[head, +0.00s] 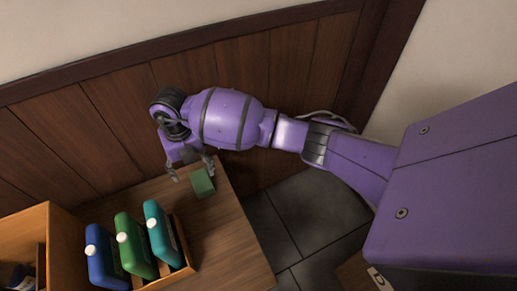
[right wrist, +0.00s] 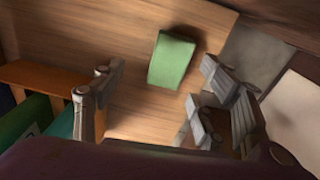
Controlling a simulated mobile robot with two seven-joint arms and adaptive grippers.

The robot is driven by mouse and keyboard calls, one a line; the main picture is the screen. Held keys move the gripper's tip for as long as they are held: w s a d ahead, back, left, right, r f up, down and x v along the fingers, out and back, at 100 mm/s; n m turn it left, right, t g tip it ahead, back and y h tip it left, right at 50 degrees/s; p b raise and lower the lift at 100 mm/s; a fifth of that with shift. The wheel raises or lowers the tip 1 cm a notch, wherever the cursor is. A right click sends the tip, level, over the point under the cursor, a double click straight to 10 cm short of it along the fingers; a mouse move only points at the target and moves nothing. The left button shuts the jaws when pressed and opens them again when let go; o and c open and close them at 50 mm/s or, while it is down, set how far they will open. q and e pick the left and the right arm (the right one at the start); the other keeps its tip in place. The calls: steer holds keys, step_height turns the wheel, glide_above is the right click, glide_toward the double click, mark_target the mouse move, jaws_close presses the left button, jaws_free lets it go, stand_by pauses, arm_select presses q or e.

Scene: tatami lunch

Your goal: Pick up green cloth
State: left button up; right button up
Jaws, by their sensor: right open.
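The green cloth (head: 202,183) is a small folded block lying on the wooden tabletop near its far edge. In the right wrist view the green cloth (right wrist: 172,60) lies flat, ahead of the fingers and between their lines. My right gripper (head: 191,173) is open and empty, just above the cloth at its upper side. In the right wrist view the fingers of my right gripper (right wrist: 150,100) are spread wide, with bare wood between them. No contact with the cloth shows. My left gripper is not in view.
A wooden holder (head: 178,275) with blue, green and teal bottles (head: 135,245) stands left of the cloth. A wooden box (head: 62,245) stands farther left. The tabletop (head: 235,240) is clear right of the bottles. A panelled wall (head: 120,115) rises behind.

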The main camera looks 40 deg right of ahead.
mark_target(200, 180)
steer(key=shift+w+d, duration=0.1)
steer(key=shift+d, duration=0.4)
steer(key=shift+f+m, duration=0.25)
steer(key=shift+m, duration=0.05)
step_height(200, 180, down, 2)
steer(key=shift+f+b, duration=0.2)
steer(key=shift+b, duration=0.15)
steer(key=f, duration=0.2)
steer(key=s+f+b, duration=0.1)
steer(key=f, duration=0.1)
steer(key=shift+f, duration=0.35)
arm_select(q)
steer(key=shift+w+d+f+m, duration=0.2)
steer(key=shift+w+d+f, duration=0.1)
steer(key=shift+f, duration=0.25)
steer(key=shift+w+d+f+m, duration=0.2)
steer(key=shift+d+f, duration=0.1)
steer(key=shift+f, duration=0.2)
arm_select(e)
steer(key=shift+w+r, duration=0.1)
steer(key=c, duration=1.2)
